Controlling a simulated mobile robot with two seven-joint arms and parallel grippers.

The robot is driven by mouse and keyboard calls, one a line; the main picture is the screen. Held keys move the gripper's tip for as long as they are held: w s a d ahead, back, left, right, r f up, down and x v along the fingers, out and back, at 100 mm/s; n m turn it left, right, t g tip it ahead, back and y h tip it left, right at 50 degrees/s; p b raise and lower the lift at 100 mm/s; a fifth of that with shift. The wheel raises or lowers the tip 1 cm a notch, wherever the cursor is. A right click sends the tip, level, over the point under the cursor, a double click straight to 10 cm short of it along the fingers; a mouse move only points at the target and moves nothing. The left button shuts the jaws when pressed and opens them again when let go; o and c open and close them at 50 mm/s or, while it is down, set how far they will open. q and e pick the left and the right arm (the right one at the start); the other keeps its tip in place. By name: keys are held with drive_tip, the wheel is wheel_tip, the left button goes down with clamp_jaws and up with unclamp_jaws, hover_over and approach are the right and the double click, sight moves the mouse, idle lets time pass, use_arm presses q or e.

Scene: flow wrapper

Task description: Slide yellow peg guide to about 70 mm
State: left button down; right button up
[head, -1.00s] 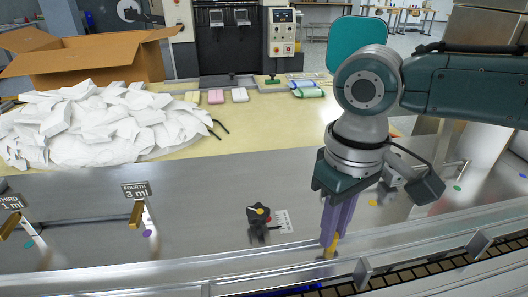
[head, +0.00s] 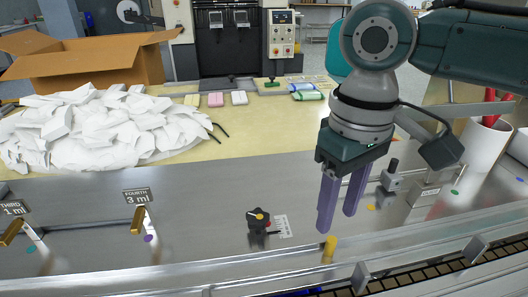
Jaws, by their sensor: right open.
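The yellow peg guide (head: 330,246) is a short upright yellow peg at the near metal rail, right of the picture's middle. My right gripper (head: 336,222) has two long purple fingers pointing down. They are spread apart with nothing between them. The fingertips are just above and behind the peg, and the whole peg top shows clear of them. A black knob (head: 258,219) with a yellow cap and red pointer stands to the left, beside a small white marked scale (head: 283,226). The scale's numbers are too small to read. My left gripper is not in view.
Brass levers with "FOURTH 3 ml" (head: 137,195) and "THIRD 1 ml" signs stand at left. A white pile (head: 90,130) and a cardboard box (head: 85,62) lie behind. A white cup (head: 482,150) stands at right. The near metal rail (head: 130,276) runs across the front.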

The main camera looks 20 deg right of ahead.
drive_tip(key=shift+r, duration=2.4)
